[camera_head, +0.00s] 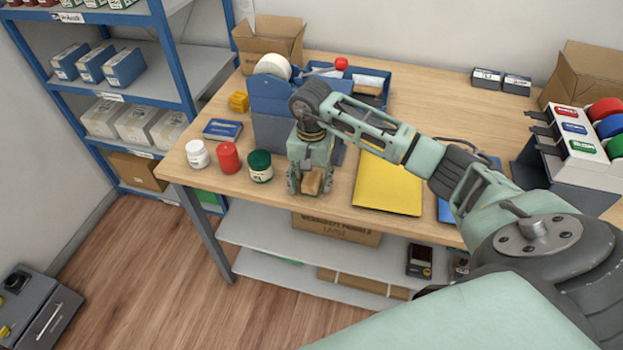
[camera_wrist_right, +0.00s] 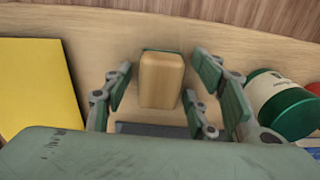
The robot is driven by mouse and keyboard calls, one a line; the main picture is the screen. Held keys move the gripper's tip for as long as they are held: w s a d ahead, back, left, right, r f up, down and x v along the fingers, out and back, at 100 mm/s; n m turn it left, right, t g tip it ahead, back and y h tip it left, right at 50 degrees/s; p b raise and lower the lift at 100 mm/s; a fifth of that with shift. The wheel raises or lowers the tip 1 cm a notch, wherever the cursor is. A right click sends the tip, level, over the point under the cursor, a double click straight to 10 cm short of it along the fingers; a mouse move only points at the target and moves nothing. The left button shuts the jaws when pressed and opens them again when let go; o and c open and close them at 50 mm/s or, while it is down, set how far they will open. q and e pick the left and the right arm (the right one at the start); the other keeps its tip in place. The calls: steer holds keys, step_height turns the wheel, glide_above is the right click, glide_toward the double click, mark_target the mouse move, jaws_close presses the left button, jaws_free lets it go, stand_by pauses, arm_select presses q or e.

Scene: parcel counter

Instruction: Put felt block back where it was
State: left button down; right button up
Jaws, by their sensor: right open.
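The felt block (camera_head: 313,182) is a small tan, wood-coloured block near the front edge of the table. In the right wrist view the felt block (camera_wrist_right: 161,82) shows a thin dark green strip along its far edge. My right gripper (camera_head: 310,178) points down over it. In the wrist view the open fingers of the right gripper (camera_wrist_right: 165,78) stand on either side of the block, with a visible gap on both sides. The block's underside is hidden. My left gripper is not in view.
A green-lidded jar (camera_head: 260,166), a red jar (camera_head: 228,158) and a white jar (camera_head: 197,154) stand left of the gripper. A yellow envelope (camera_head: 388,188) lies to the right. A blue caddy (camera_head: 270,128) is behind. The wooden table (camera_head: 437,112) has bare room farther back.

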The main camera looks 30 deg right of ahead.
mark_target(311, 179)
steer(key=shift+r, duration=0.45)
step_height(311, 179, up, 11)
steer(key=b, duration=0.3)
steer(key=shift+r, duration=0.2)
